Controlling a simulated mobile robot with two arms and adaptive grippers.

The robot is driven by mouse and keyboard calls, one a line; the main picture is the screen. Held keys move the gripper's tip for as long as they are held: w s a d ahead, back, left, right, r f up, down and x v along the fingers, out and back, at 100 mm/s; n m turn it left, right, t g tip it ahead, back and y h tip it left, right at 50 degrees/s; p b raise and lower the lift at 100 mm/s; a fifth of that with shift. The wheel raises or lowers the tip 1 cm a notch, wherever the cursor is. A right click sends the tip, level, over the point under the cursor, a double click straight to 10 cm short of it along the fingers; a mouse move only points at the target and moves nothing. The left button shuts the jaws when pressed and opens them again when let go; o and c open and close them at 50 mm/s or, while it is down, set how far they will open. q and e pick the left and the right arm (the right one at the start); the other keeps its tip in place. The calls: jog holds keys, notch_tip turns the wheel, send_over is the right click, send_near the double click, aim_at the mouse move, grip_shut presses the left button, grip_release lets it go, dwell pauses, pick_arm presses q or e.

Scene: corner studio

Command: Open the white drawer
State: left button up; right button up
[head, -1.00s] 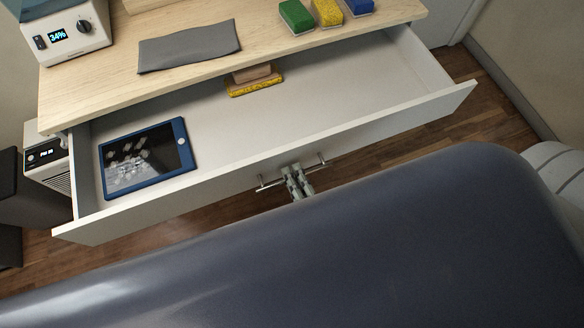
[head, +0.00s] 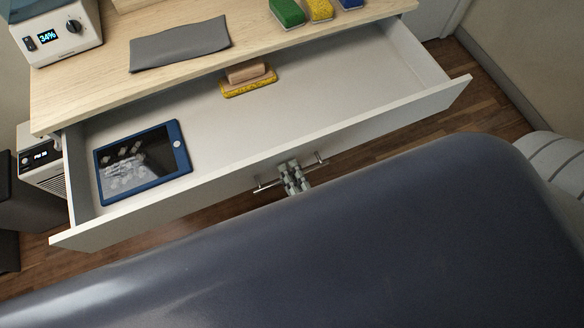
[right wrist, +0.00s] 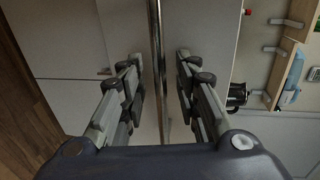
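The white drawer (head: 398,112) is pulled well out from under the wooden desk. Its inside shows, with a blue-framed tablet (head: 182,163) at the left and a yellow sponge-like block with a tan piece on top (head: 250,87) near the back. A metal bar handle (head: 313,162) is on its front. My right gripper (head: 291,168) is at the middle of this handle. In the right wrist view the handle bar (right wrist: 157,45) runs between the two spread fingers, with a gap on each side. My left gripper is not in view.
The desk top (head: 90,88) carries a grey cloth (head: 180,45), a white device with a display (head: 58,35), and green (head: 287,12) and yellow (head: 319,9) blocks. A white unit (head: 40,165) stands left of the drawer. Wooden floor (head: 490,110) is clear at the right.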

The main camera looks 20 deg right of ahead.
jog(key=s+r, duration=0.2)
jog(key=s, duration=0.9)
jog(key=shift+s+d+r, duration=0.2)
jog(key=shift+s, duration=0.2)
